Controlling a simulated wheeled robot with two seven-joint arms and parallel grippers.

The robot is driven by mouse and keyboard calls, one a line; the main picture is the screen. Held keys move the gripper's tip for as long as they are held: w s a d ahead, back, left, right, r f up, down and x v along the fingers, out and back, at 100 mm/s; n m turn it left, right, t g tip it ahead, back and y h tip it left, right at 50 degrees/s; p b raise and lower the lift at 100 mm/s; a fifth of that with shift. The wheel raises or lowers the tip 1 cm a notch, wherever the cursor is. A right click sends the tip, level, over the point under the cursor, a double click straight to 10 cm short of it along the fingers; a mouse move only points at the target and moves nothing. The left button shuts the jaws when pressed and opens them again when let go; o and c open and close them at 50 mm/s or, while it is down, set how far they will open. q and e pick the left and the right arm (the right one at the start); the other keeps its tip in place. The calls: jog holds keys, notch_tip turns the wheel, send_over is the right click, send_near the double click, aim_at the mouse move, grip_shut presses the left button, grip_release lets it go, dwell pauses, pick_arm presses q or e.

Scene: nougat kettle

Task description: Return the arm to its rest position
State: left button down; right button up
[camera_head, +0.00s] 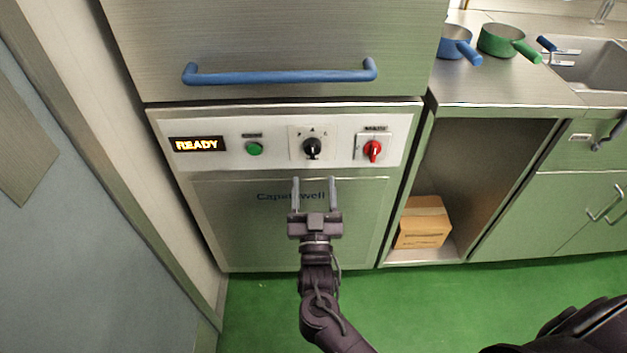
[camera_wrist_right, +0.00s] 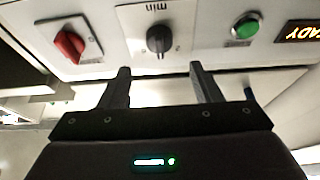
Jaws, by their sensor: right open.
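My right gripper (camera_head: 314,196) is open and empty in front of the lower steel panel of the machine, below its control strip. Its two fingers point up toward the black knob (camera_head: 312,148). In the right wrist view the gripper's fingers (camera_wrist_right: 160,88) stand apart with nothing between them, and the black knob (camera_wrist_right: 159,40) is just beyond them. The fingertips look apart from the controls. My left gripper is not in view.
The control strip has a lit READY display (camera_head: 197,144), a green button (camera_head: 254,148) and a red switch (camera_head: 373,150). A blue handle (camera_head: 280,74) juts out above. A cardboard box (camera_head: 424,222) sits in the open bay at right. Green floor (camera_head: 260,310) is clear below.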

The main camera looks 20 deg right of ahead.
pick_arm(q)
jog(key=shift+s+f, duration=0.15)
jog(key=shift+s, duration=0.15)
